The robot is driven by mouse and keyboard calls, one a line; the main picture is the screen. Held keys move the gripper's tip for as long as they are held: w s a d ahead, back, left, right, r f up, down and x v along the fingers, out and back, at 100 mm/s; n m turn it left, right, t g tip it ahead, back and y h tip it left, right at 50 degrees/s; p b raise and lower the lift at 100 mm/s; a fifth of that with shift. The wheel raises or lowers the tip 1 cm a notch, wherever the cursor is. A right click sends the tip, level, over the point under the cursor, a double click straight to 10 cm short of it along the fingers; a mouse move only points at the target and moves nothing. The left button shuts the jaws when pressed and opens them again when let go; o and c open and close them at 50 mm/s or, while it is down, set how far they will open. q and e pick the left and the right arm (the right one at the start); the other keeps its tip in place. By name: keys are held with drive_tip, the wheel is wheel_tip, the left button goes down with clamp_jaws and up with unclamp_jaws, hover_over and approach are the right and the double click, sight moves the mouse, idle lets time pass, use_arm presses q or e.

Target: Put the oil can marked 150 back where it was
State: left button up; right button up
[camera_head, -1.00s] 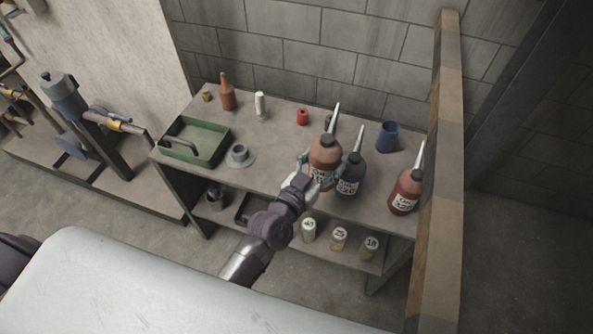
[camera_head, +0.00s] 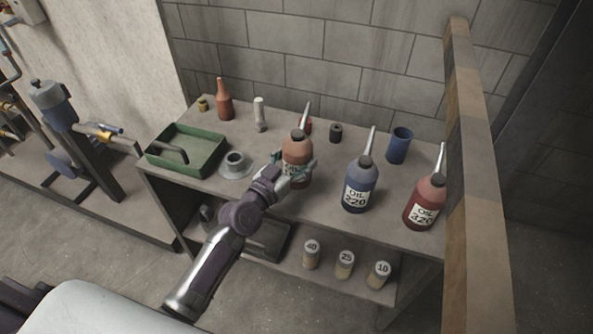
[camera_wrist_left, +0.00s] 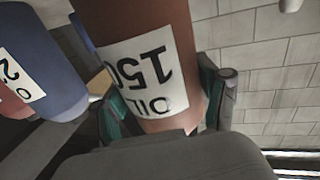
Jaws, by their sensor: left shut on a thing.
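The oil can marked 150 (camera_head: 298,150) is orange-brown with a grey spout, near the middle of the bench top in the head view. My left gripper (camera_head: 297,172) is shut around its body from the front. In the left wrist view the can (camera_wrist_left: 140,25) fills the middle, its 150 label upside down between the fingers. The can looks upright; I cannot tell whether its base touches the bench. My right gripper is out of view.
A green tray (camera_head: 160,160) and a grey flanged part (camera_head: 235,165) are left of the held can. A blue cup (camera_head: 398,146) and a dark cylinder (camera_head: 335,132) stand behind. A wooden post (camera_head: 470,170) borders the right side. Labelled canisters sit on the lower shelf.

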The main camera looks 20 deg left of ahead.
use_arm(q)
wheel_tip(320, 180, down, 3)
drive_tip(key=shift+r+b, duration=0.2)
drive_tip(key=shift+b, duration=0.6)
drive_tip(key=shift+r, duration=0.15)
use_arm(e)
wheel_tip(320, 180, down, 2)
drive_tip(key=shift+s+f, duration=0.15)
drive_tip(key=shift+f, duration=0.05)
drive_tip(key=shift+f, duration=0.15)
use_arm(q)
drive_tip(key=o, duration=1.3)
drive_tip(key=shift+f, duration=0.25)
